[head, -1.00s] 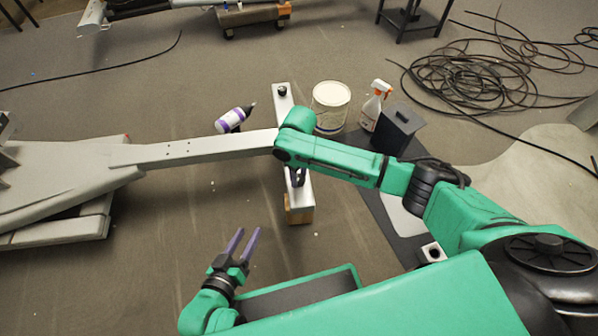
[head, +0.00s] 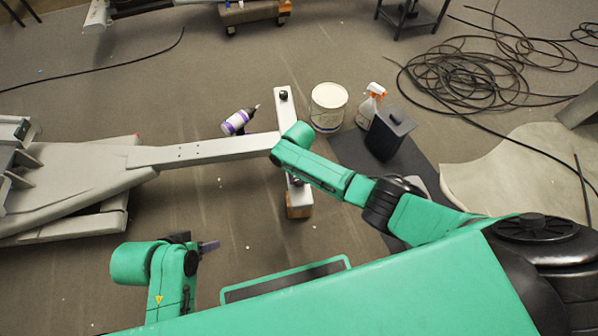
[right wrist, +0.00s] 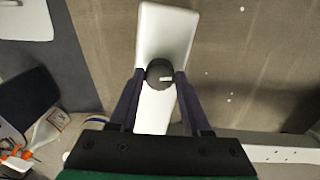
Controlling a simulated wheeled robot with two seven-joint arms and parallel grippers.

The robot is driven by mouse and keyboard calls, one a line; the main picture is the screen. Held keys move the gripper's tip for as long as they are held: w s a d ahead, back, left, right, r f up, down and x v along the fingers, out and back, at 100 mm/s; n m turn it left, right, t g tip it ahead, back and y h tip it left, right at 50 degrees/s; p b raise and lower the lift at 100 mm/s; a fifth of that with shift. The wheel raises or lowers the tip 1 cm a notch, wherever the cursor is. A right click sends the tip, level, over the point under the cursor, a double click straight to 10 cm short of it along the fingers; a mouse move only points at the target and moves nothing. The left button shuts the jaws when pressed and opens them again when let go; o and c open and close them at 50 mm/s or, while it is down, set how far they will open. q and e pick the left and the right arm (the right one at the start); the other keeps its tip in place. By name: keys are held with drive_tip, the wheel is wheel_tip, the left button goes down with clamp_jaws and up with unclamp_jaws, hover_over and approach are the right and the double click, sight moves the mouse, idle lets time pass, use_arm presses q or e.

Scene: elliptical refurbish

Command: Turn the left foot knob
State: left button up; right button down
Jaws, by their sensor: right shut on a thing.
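The pale foot bar (head: 288,128) lies crosswise at the end of a grey beam (head: 205,152), with a dark knob (head: 283,96) at its far end. My right gripper (right wrist: 161,76) has its two dark purple fingers on either side of the near knob (right wrist: 160,70), a round dark knob with a light mark, and is shut on it. In the head view my right arm hides most of that gripper and the middle of the bar. My left gripper (head: 208,246) is low at the left, away from the bar, with its fingers seen nearly edge-on.
A wooden block (head: 299,211) is under the bar's near end. Coiled cables (head: 455,75) lie at the upper right.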

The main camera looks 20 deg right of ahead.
use_arm(q)
drive_tip(key=s+a+r+g+y+p, duration=0.1)
drive_tip(key=s+a+r+g, duration=0.1)
drive_tip(key=s+a+r, duration=0.1)
use_arm(e)
drive_tip(key=m, duration=0.2)
drive_tip(key=shift+r+m, duration=0.1)
drive_tip(key=shift+m, duration=0.3)
drive_tip(key=m+p, duration=0.1)
drive_tip(key=m, duration=0.1)
drive_tip(key=shift+a+m, duration=0.1)
drive_tip(key=shift+m, duration=0.3)
use_arm(q)
drive_tip(key=shift+n, duration=0.3)
drive_tip(key=shift+w+a+f+p, duration=0.1)
drive_tip(key=shift+w+f+p, duration=0.15)
drive_tip(key=shift+f, duration=1.05)
drive_tip(key=shift+w+f+p, duration=0.1)
drive_tip(key=shift+w+f, duration=0.25)
drive_tip(key=shift+f, duration=0.95)
use_arm(e)
drive_tip(key=shift+m, duration=1.9)
use_arm(q)
drive_tip(key=shift+f, duration=0.1)
use_arm(e)
drive_tip(key=shift+c, duration=1.8)
unclamp_jaws()
